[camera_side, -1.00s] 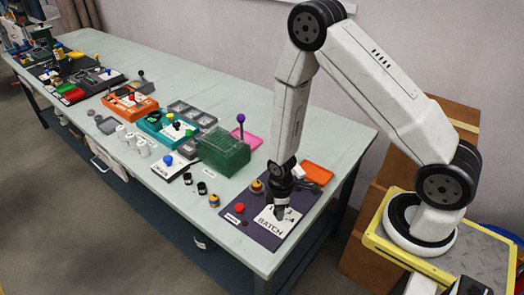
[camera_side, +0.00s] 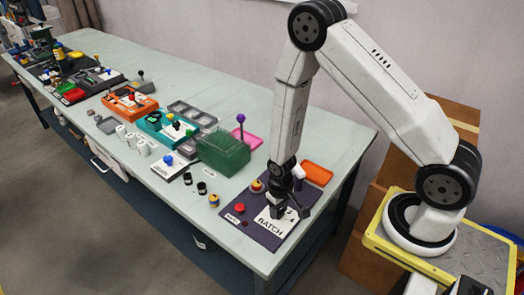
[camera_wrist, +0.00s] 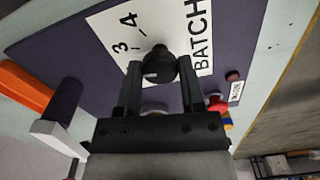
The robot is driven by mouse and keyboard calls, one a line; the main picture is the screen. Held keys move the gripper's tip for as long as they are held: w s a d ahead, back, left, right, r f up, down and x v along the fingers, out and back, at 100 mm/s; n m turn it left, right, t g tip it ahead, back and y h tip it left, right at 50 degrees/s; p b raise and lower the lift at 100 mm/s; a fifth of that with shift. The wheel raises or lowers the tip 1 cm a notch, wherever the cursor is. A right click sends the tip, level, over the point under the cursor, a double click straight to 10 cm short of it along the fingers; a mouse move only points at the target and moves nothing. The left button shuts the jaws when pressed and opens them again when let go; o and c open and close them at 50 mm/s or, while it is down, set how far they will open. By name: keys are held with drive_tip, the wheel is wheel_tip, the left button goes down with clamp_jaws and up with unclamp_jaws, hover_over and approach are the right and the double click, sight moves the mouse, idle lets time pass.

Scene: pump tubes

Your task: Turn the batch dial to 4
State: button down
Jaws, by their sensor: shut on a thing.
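The batch dial (camera_wrist: 160,66) is a black round knob on a white card (camera_wrist: 115,30) marked BATCH, with the numbers 3 and 4 showing in the wrist view. My gripper (camera_wrist: 158,76) is at the dial, one dark finger on each side, shut on the knob. A small pale mark shows on the knob's face, but I cannot tell exactly which number it points to. In the side view my gripper (camera_side: 289,210) reaches down over the card (camera_side: 268,226) and hides the dial and part of the scale.
The card lies on a dark purple panel (camera_side: 252,234) at the table's near end. A red button (camera_side: 239,208) and a yellow-and-orange round part (camera_side: 257,187) are close by. An orange tray (camera_side: 317,174) and a green box (camera_side: 222,152) stand behind.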

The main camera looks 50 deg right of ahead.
sight(279, 210)
drive_tip(key=m, duration=0.5)
drive_tip(key=shift+m, duration=0.3)
drive_tip(key=m, duration=0.5)
drive_tip(key=shift+m, duration=0.4)
drive_tip(key=shift+c, duration=1)
unclamp_jaws()
drive_tip(key=shift+r, duration=0.2)
drive_tip(key=shift+r, duration=3.75)
